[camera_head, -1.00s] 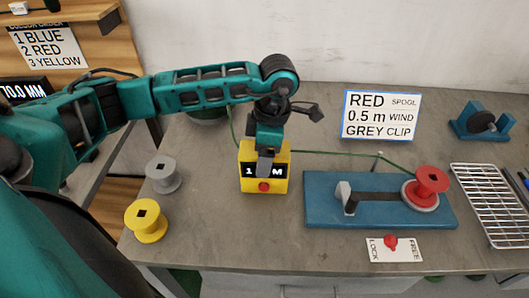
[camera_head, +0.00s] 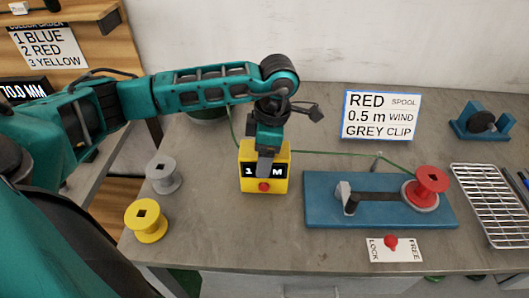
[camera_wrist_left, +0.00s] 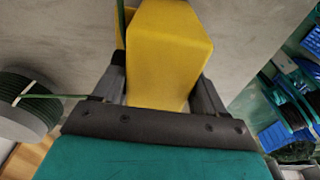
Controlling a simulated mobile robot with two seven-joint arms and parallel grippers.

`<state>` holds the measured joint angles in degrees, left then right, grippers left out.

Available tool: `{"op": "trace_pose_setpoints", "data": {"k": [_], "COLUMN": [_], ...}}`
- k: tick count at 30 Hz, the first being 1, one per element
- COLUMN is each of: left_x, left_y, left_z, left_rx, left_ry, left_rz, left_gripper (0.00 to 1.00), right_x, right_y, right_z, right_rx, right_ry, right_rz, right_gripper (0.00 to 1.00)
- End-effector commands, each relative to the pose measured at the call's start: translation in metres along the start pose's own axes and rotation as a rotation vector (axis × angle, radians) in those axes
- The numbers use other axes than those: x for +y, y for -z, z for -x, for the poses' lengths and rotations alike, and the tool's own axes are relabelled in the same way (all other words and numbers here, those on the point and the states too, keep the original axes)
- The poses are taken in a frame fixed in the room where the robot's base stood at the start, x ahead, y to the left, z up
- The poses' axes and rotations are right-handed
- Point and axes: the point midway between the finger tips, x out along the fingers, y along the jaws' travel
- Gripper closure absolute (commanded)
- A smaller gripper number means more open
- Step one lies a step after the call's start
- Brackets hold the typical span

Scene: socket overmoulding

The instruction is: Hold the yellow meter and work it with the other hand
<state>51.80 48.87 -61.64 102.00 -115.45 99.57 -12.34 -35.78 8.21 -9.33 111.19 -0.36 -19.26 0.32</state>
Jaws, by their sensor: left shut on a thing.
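The yellow meter (camera_head: 247,183) stands on the grey bench, with a black display reading "1" and "M", partly hidden by my gripper, and a red button (camera_head: 264,187) low on its front. My left gripper (camera_head: 265,165) comes down from above and is shut on the meter. In the left wrist view the yellow meter (camera_wrist_left: 170,50) sits between the two dark fingers. A green cable (camera_head: 325,154) runs from the meter toward the red spool (camera_head: 432,180) on the blue winder (camera_head: 320,212). My right gripper is not in view.
A grey spool (camera_head: 163,175) and a yellow spool (camera_head: 147,222) stand at the left. A LOCK/FREE plate with a red knob (camera_head: 391,243) lies before the winder. A sign (camera_head: 381,116) reads RED spool, 0.5 m wind, GREY clip. A wire rack (camera_head: 490,200) is at the right.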

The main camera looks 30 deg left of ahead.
Motion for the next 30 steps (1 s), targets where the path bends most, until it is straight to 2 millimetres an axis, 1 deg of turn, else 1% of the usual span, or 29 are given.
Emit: {"op": "trace_pose_setpoints", "data": {"k": [27,29,30], "left_x": [0.000,0.000,0.000], "left_y": [0.000,0.000,0.000], "left_z": [0.001,0.001,0.001], "left_rx": [-0.001,-0.001,-0.001], "left_ry": [-0.001,-0.001,-0.001], "left_rz": [0.000,0.000,0.000], "left_gripper": [0.58,0.58,0.58], "right_x": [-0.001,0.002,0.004], "right_y": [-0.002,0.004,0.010], "right_z": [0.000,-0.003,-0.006], "right_rx": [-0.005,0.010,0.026], "right_ry": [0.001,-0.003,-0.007], "right_rz": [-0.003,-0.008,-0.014], "right_gripper": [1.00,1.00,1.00]}}
